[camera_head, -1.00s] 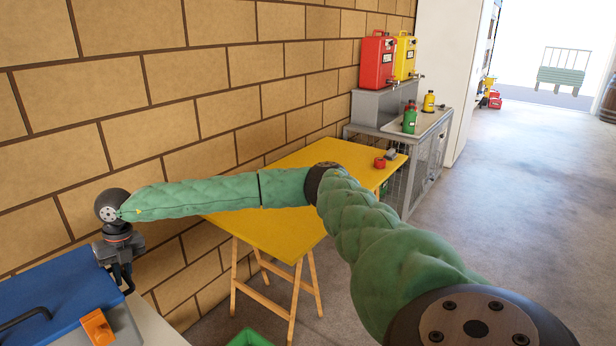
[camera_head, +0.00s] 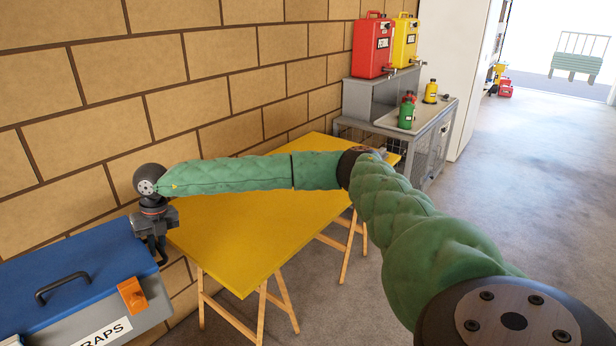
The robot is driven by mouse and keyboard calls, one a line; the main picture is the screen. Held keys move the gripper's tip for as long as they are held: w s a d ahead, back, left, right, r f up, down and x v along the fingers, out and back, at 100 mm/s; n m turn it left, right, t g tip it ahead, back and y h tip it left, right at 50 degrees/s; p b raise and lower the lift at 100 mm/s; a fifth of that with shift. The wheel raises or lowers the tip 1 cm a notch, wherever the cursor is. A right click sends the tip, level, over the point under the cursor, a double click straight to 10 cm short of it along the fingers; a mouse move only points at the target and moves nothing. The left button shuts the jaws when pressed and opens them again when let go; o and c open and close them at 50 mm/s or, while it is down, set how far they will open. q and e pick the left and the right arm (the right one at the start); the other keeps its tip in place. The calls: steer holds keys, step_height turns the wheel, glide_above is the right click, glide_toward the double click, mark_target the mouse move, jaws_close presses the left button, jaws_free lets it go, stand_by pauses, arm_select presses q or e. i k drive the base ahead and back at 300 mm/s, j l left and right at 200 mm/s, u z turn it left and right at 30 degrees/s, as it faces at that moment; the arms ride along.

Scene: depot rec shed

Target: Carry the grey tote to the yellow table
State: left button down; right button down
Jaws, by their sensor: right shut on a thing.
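The grey tote (camera_head: 150,313) has a blue lid (camera_head: 70,265), a black handle, an orange latch and a label whose visible letters read "RAPS". It is at the lower left, cut off by the picture edge. My right gripper (camera_head: 158,256) points down at the tote's right end and is shut on it; the fingertips are partly hidden. The yellow table (camera_head: 245,235) stands on wooden trestle legs against the wall, just right of the tote. My right arm crosses in front of the table's far part. What is under the tote is out of view. My left gripper is not in view.
A block wall (camera_head: 110,120) runs along the left. Beyond the table, a grey metal stand (camera_head: 375,132) holds red (camera_head: 373,48) and yellow (camera_head: 404,48) cans and green (camera_head: 407,112) and yellow (camera_head: 430,92) bottles. The visible near part of the tabletop is bare. Open floor (camera_head: 500,190) lies right.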

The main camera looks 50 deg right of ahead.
mark_target(268, 218)
steer(key=l, duration=0.5)
steer(key=i+l+z, duration=0.1)
steer(key=l, duration=0.4)
steer(key=l+z, duration=0.1)
steer(key=l, duration=0.4)
steer(key=i+l, duration=0.15)
steer(key=l, duration=0.35)
steer(key=i+l+z, duration=0.1)
steer(key=l, duration=0.4)
